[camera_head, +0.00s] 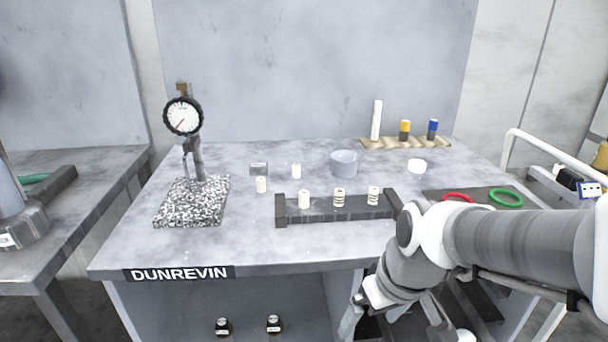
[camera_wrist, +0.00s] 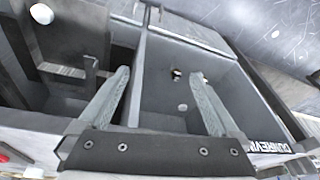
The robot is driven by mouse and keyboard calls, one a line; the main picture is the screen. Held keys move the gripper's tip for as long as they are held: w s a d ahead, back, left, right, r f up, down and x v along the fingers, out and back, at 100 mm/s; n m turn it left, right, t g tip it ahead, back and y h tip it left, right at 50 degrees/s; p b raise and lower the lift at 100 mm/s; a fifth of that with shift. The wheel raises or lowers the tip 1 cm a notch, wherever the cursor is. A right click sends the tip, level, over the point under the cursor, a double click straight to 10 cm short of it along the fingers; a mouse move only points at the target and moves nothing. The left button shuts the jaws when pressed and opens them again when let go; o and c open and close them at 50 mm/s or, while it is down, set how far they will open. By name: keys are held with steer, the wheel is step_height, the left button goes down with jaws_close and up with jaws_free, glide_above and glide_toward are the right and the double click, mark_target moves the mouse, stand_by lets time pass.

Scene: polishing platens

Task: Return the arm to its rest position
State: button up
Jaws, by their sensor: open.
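My arm reaches in from the right in the head view, bent at a grey and white joint over the front right corner of the bench (camera_head: 240,250). The end of the arm hangs down in front of the bench; the gripper's fingers cannot be made out clearly there. In the wrist view my gripper (camera_wrist: 160,85) shows two grey fingers spread apart with nothing between them. Past the fingers lie the open compartments under the bench and its edge with the DUNREVIN label (camera_wrist: 278,147).
A dark rack (camera_head: 340,212) with several small white cylinders is close left of my arm. A dial gauge (camera_head: 183,116) stands on a speckled block (camera_head: 190,203). A grey cup (camera_head: 344,163) and red (camera_head: 458,197) and green (camera_head: 506,197) rings lie further back. A white rail (camera_head: 560,150) stands at right.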

steer(key=s+d+r+m+t+h, duration=0.2)
steer(key=s+d+r+m+t, duration=0.15)
steer(key=s+r, duration=0.35)
step_height(320, 180, up, 23)
steer(key=w+p, duration=0.1)
steer(key=p, duration=2)
steer(key=shift+w+a, duration=0.15)
steer(key=shift+w, duration=0.1)
